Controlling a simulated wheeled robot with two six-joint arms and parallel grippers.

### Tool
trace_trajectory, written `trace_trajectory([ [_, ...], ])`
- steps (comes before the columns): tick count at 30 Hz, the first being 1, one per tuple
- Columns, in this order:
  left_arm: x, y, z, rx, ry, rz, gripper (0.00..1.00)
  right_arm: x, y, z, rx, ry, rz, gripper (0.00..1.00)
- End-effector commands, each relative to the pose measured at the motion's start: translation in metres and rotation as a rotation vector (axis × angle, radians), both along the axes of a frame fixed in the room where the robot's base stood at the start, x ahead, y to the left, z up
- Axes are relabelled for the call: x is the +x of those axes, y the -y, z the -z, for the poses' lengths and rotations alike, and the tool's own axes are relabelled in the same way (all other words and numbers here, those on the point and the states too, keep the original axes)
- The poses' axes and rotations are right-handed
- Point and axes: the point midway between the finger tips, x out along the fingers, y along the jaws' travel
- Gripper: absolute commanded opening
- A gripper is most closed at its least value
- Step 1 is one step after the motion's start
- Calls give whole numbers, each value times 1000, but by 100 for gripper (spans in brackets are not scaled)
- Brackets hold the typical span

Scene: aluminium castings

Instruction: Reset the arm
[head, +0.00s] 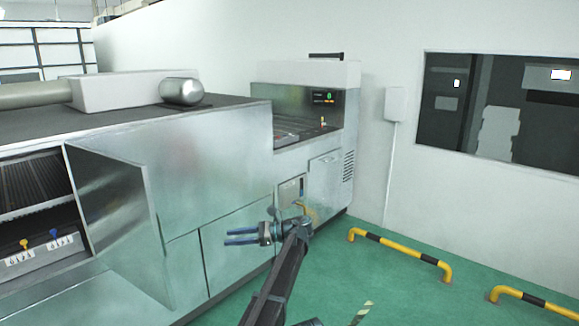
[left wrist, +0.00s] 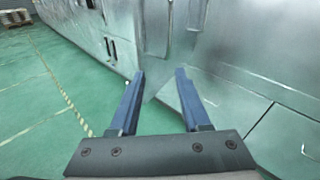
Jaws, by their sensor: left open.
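My left gripper (head: 227,237) is raised in front of the metal machine's lower panels in the head view, with its two blue fingers pointing left. In the left wrist view its fingers (left wrist: 160,73) stand apart with nothing between them. My dark arm (head: 276,280) comes up from the bottom of the head view to the gripper. My right gripper is not in view.
The large metal machine (head: 180,150) fills the left and middle, with an open door (head: 112,215) at left. Yellow-black floor barriers (head: 400,252) stand at right by the wall. Green floor (head: 400,295) is open at lower right.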

Motion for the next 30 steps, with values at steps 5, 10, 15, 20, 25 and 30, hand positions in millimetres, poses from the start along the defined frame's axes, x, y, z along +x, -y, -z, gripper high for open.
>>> trace_trajectory([
  [5, -34, -24, 26, -118, 94, -18, 47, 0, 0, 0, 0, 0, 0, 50],
  [10, -79, -48, 63, -293, 241, -71, 47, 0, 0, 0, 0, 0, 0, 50],
  [15, -157, -65, 117, -568, 486, -225, 47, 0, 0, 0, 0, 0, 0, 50],
  [20, -229, -54, 160, -831, 740, -478, 47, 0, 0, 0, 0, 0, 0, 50],
  [25, -275, -34, 180, -999, 909, -718, 47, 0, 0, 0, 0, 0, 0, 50],
  [30, -310, -15, 188, -1107, 1024, -934, 47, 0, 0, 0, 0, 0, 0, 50],
])
